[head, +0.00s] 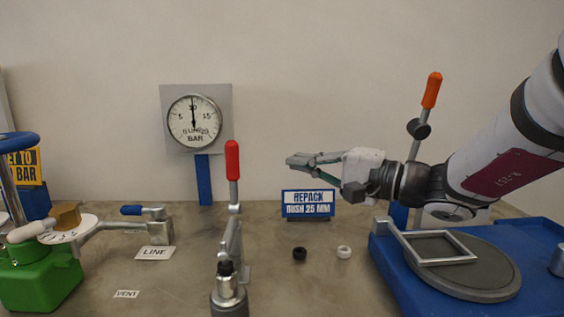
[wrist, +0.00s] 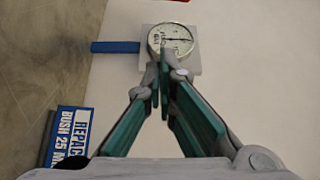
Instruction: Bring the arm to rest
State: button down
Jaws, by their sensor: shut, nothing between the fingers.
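My gripper (head: 292,160) is at the end of my arm, which reaches in from the right in the head view. It points left and hangs in the air above the blue REPACK sign (head: 308,203). In the wrist view the green-padded fingers (wrist: 162,80) come together at their tips, shut with nothing between them. The pressure gauge (head: 193,120) on the wall side lies beyond the fingertips; it also shows in the wrist view (wrist: 171,38), partly covered by the tips.
A red-handled lever (head: 232,160) stands upright left of my gripper. An orange-handled lever (head: 432,90) stands beside my forearm. A blue tray (head: 540,285) with a round grey plate (head: 490,280) sits below my arm. A green block (head: 40,285) is far left. Small black and white rings lie on the table.

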jog(key=s+a+f+n+g+h, duration=0.25)
jog(key=s+f+g, duration=0.2)
jog(key=s, duration=0.55)
jog(key=s+a+f+n+g+h, duration=0.1)
jog(key=s+a+f+n+g, duration=0.3)
jog(key=s, duration=0.7)
jog(key=s+d+f+g+h, duration=0.1)
jog(key=s+d+f+h, duration=0.3)
jog(key=s+d+h, duration=0.4)
jog(key=s+d+f+h, duration=0.35)
jog(key=s+d, duration=0.25)
jog(key=d, duration=0.5)
notch_tip(320, 180, up, 22)
jog(key=t+p, duration=0.3)
jog(key=p, duration=1.7)
jog(key=shift+a, duration=0.3)
jog(key=shift+n, duration=0.25)
